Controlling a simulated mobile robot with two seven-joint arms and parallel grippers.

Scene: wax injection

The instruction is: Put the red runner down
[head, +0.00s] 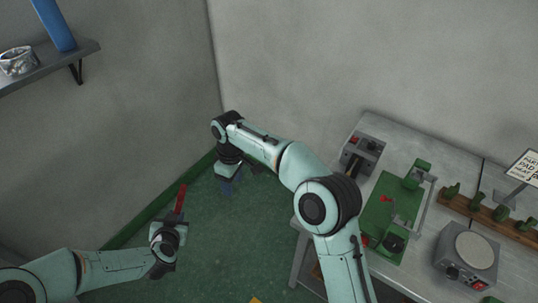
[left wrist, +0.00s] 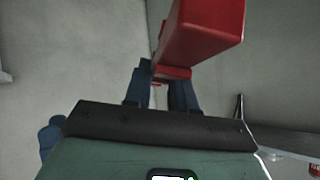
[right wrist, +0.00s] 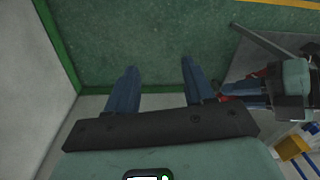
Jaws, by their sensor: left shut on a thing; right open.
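The red runner (head: 181,198) is a slim red bar, standing nearly upright above my left gripper (head: 178,224) at lower left in the head view. My left gripper is shut on it; in the left wrist view the runner (left wrist: 207,30) rises large and close from between the blue fingers (left wrist: 165,74). It is held in the air, clear of any surface. My right gripper (head: 229,184) is open and empty over the floor near the room corner; its blue fingers (right wrist: 158,74) stand apart in the right wrist view.
A grey bench (head: 365,128) stands at right, with a green clamp device (head: 383,213), a grey box (head: 362,152), a round-topped grey unit (head: 467,257), a wooden rack (head: 490,217) and a sign (head: 524,167). A wall shelf (head: 48,66) at upper left holds a blue object (head: 54,25). Green floor (head: 225,250) lies open.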

